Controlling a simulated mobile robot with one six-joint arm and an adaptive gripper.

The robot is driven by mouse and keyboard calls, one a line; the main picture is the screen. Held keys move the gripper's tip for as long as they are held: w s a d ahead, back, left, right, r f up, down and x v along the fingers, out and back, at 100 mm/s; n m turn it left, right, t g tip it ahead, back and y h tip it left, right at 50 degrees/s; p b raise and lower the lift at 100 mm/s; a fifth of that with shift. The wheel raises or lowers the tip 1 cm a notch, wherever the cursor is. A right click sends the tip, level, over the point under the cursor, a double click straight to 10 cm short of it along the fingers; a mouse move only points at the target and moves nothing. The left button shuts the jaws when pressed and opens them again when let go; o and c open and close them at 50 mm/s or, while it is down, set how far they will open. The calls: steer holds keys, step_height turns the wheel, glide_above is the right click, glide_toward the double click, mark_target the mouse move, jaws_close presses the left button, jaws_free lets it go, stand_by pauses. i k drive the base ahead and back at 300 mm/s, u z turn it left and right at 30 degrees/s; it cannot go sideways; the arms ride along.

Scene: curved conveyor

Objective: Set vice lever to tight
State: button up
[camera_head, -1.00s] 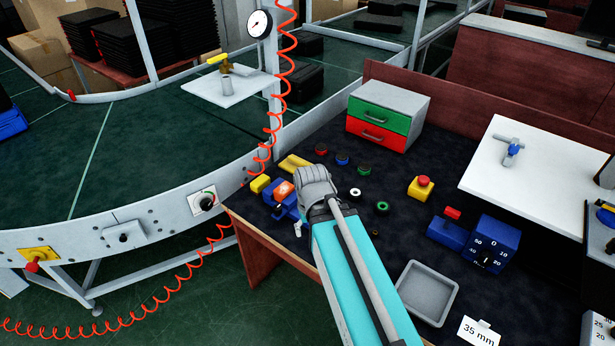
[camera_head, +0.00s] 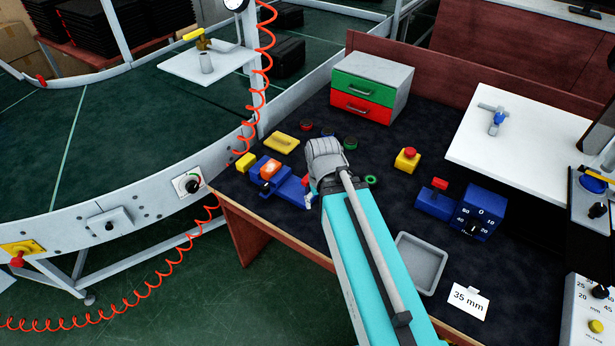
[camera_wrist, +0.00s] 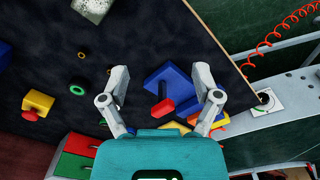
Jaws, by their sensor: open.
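The blue vice (camera_head: 291,191) lies on the dark mat near the table's left front edge. Its red lever (camera_head: 306,181) shows just left of my gripper, which hides part of the vice. My gripper (camera_wrist: 161,78) is open, with one finger on each side of the lever and vice in that view. Nothing is held. I cannot tell whether a finger touches the lever.
An orange-topped blue block (camera_head: 268,170) and yellow pieces (camera_head: 281,143) lie left of the vice. A green ring (camera_head: 371,180) lies right of my gripper. A grey tray (camera_head: 420,262) and a blue dial box (camera_head: 480,212) stand further right. The conveyor (camera_head: 130,205) borders the table's left.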

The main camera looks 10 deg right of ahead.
mark_target(305, 182)
steer(key=u, duration=0.2)
steer(key=k, duration=1.3)
steer(key=z, duration=0.45)
steer(key=i, duration=1)
steer(key=z, duration=0.05)
